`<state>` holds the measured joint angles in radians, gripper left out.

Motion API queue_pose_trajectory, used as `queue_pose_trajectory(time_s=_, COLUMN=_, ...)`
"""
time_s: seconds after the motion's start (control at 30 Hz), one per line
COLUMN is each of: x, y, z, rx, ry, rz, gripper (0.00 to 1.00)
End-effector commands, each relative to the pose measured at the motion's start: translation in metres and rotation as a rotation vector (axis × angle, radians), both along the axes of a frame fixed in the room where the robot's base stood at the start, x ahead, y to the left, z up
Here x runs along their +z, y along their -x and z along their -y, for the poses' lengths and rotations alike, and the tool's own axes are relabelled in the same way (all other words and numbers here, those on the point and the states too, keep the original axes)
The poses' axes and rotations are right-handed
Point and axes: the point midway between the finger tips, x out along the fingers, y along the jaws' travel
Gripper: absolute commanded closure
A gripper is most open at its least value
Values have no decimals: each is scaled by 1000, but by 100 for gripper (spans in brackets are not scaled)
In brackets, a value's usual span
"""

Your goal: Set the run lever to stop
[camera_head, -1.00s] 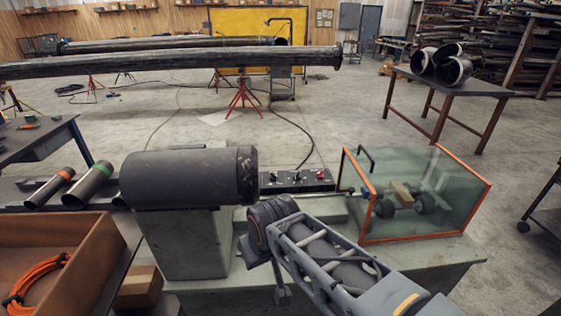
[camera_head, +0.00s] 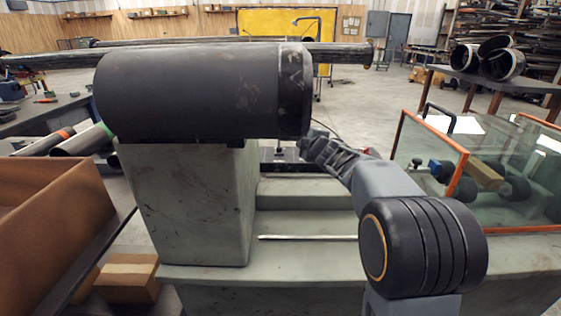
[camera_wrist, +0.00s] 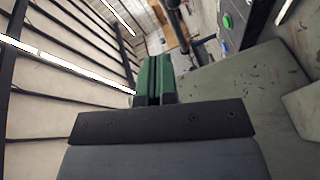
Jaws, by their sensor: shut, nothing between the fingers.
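My gripper (camera_wrist: 155,80) shows in the wrist view as two green fingers pressed together, with nothing between them. In the head view its tips are hidden behind my own wrist and arm. A control panel shows at the top right of the wrist view (camera_wrist: 243,22), with a green button (camera_wrist: 227,22) and a small blue one beside it. The fingers are apart from the panel in that picture. In the head view the panel (camera_head: 283,154) is mostly hidden behind the dark cylinder and my arm. I cannot pick out the run lever or its setting.
A large dark cylinder (camera_head: 200,95) sits on a grey-green machine pedestal (camera_head: 190,205) left of my arm. A glass guard with an orange frame (camera_head: 465,148) stands to the right. A brown bin (camera_head: 50,215) is at the left. A metal rod (camera_head: 308,238) lies on the machine bed.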

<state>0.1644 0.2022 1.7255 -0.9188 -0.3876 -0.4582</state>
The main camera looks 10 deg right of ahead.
Motion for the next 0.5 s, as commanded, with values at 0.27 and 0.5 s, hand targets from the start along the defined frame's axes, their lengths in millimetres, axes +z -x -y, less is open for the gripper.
queue_pose_trajectory(time_s=0.27, x=-61, y=-32, z=-16, rx=222, ry=186, rz=122, gripper=100)
queue_pose_trajectory(time_s=0.5, x=-67, y=-52, z=-28, rx=270, ry=220, rz=145, gripper=100)
